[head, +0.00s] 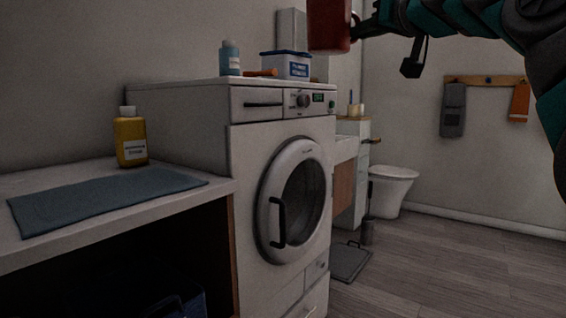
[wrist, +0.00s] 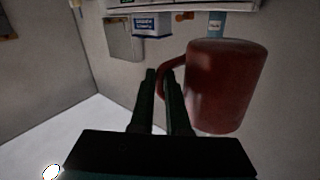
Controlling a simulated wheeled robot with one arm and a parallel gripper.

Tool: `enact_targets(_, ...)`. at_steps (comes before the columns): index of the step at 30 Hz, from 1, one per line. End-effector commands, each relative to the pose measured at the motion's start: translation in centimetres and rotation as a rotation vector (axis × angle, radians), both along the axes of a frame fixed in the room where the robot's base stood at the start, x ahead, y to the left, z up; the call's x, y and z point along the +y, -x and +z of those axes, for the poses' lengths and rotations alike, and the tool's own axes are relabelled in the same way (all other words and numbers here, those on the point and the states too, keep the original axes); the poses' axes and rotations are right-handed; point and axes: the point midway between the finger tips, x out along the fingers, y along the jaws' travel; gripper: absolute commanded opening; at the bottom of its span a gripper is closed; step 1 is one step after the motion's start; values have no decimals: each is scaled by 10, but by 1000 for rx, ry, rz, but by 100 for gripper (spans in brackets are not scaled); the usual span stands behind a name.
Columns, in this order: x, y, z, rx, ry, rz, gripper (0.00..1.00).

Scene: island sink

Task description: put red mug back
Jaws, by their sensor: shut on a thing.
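The red mug (head: 330,27) is at the top of the head view, partly cut off by the frame edge. My gripper (head: 361,28) is to its right and is shut on the mug's handle, holding it above the washing machine. In the wrist view, the red mug (wrist: 222,88) fills the right side. Its handle points left, to the dark fingers of my gripper (wrist: 162,74).
A washing machine (head: 285,180) carries a blue bottle (head: 231,58), a white box with a blue lid (head: 285,65) and an orange-handled item (head: 261,73). The counter (head: 215,192) at left holds a yellow bottle (head: 131,137) and blue mat (head: 100,199). Floor at right is open.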

Motion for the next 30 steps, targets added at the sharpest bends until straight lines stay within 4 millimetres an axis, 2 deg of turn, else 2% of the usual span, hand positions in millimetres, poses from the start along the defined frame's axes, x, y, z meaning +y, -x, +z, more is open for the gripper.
enact_targets(5,0,2,-8,-1,1,-8,0)
enact_targets(14,0,-5,-52,0,0,-55,0)
enact_targets(21,0,-11,-98,-2,1,-104,0)
enact_targets(30,0,-23,-171,3,3,-180,0)
